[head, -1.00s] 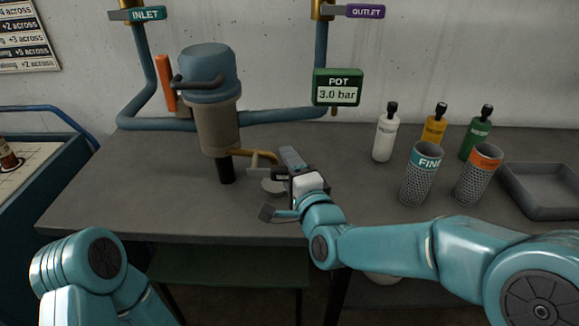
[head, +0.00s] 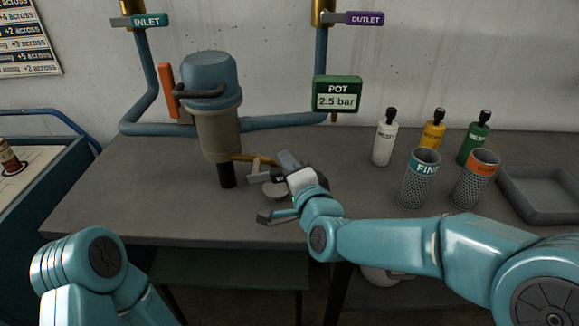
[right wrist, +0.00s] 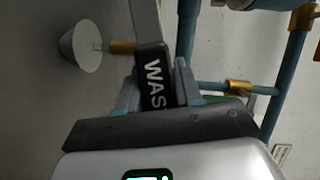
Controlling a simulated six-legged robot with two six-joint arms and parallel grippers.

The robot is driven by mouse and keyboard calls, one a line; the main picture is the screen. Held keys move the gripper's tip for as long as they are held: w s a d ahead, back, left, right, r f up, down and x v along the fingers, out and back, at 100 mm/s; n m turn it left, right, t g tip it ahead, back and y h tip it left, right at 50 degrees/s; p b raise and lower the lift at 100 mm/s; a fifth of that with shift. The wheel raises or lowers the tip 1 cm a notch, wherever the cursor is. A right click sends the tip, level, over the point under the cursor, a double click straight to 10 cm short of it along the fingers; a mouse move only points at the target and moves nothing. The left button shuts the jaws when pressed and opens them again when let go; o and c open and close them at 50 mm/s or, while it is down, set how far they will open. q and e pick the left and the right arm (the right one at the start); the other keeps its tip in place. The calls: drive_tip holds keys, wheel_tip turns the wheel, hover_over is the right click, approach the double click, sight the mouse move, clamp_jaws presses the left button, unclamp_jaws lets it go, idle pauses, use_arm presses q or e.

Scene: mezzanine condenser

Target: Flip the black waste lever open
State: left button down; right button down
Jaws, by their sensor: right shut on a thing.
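The black waste lever (head: 279,179), with white lettering, is at the brass outlet pipe low on the teal and beige pot (head: 220,125). In the right wrist view the lever (right wrist: 154,85) lies between the two fingers of my right gripper (right wrist: 156,88), which is shut on it. In the head view my right gripper (head: 284,174) is partly hidden by its own wrist and hides part of the lever. A green pot gauge (head: 337,95) reads 2.5 bar. Part of my left arm shows at the lower left; its gripper is out of view.
A pale round cup (head: 275,190) sits below the brass pipe. A white bottle (head: 385,138), yellow and green bottles, two mesh cylinders (head: 420,180) and a grey tray (head: 541,205) stand at the right. The bench's front left is clear.

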drive_tip(key=a+r+n+g+h+p, duration=0.2)
drive_tip(key=a+r+n+h+p, duration=0.4)
drive_tip(key=p, duration=1.8)
drive_tip(key=shift+a+n+p, duration=0.4)
drive_tip(key=shift+a+n, duration=0.2)
drive_tip(key=shift+n, duration=2)
drive_tip(key=shift+f, duration=0.1)
drive_tip(key=c, duration=0.8)
unclamp_jaws()
drive_tip(key=shift+c, duration=0.2)
